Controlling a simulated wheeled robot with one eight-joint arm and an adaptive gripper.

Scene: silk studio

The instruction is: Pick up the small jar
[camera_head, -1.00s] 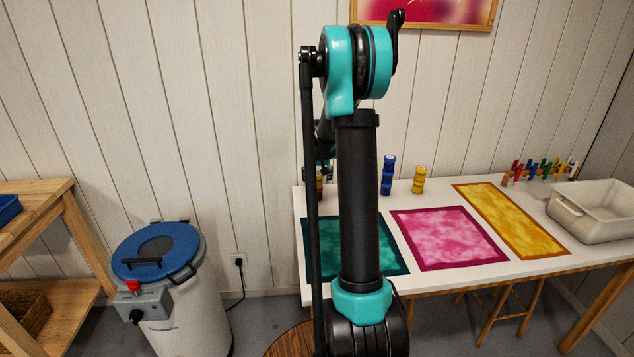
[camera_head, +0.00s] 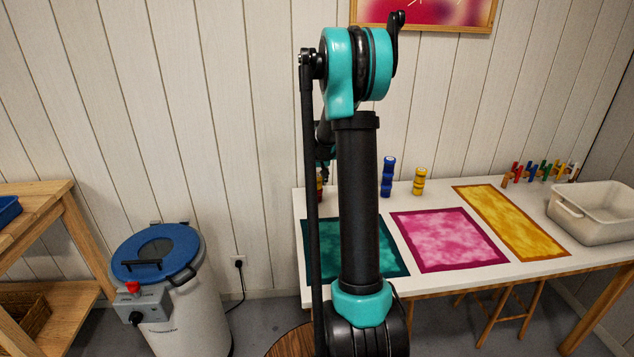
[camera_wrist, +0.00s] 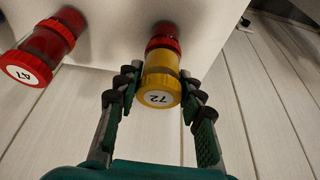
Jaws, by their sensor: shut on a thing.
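In the wrist view a small yellow jar (camera_wrist: 161,66), its round end numbered 72, sits between the two fingers of my gripper (camera_wrist: 160,88). The fingers are shut on it from both sides. A red jar (camera_wrist: 163,36) shows directly beyond it, in line with it; I cannot tell whether the two still touch. In the head view my gripper (camera_head: 322,168) is mostly hidden behind my arm at the table's back left corner. Only a sliver of red and yellow jars shows there.
Another red jar (camera_wrist: 47,45), numbered 47, stands left of the held jar in the wrist view. On the white table (camera_head: 432,196) are a blue jar stack (camera_head: 388,177), a yellow stack (camera_head: 419,181), dyed cloths (camera_head: 448,238) and a tub (camera_head: 590,212).

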